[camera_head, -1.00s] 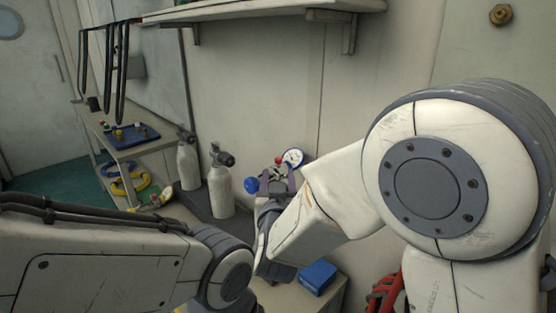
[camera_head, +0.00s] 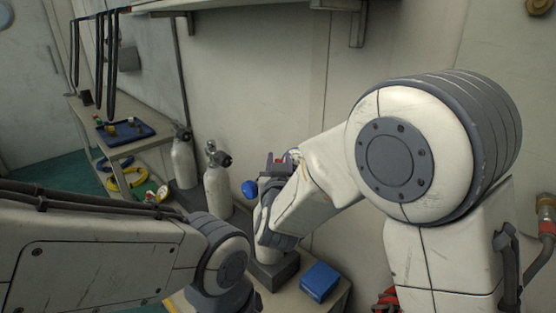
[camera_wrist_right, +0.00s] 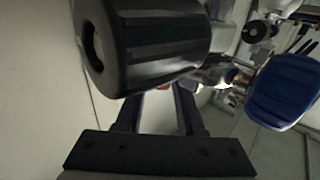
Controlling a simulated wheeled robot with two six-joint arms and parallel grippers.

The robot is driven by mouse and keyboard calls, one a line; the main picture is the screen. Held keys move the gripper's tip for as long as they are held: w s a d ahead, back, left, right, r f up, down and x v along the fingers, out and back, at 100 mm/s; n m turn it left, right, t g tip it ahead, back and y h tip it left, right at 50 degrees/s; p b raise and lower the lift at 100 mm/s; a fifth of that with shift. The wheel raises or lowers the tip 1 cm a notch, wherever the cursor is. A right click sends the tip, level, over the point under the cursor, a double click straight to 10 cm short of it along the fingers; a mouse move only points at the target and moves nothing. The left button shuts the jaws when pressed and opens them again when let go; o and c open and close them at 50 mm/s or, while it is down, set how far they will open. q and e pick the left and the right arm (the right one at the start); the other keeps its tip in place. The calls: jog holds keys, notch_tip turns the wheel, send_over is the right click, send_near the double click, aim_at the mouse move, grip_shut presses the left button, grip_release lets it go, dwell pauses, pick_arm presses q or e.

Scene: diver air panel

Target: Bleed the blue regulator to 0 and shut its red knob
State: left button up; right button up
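My right gripper (camera_head: 279,160) is at the regulator by the wall, behind my forearm. In the right wrist view its two fingers (camera_wrist_right: 160,92) stand apart with pale wall showing between them. A small bit of red, likely the red knob (camera_wrist_right: 163,87), shows at the fingertips, partly hidden by a large black ribbed cylinder (camera_wrist_right: 155,45) in front. I cannot tell whether the fingers touch it. The blue regulator knob (camera_head: 249,189) is left of the gripper, and large at right in the wrist view (camera_wrist_right: 285,90). The gauge dial is almost wholly hidden. My left gripper is out of view.
Two pale cylinders (camera_head: 217,190) (camera_head: 183,163) stand left of the regulator. A blue box (camera_head: 320,281) lies on the bench at lower right. A side table holds a blue tray (camera_head: 126,136); yellow and blue hoses (camera_head: 122,178) lie below. Black straps (camera_head: 111,62) hang at left.

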grip_shut()
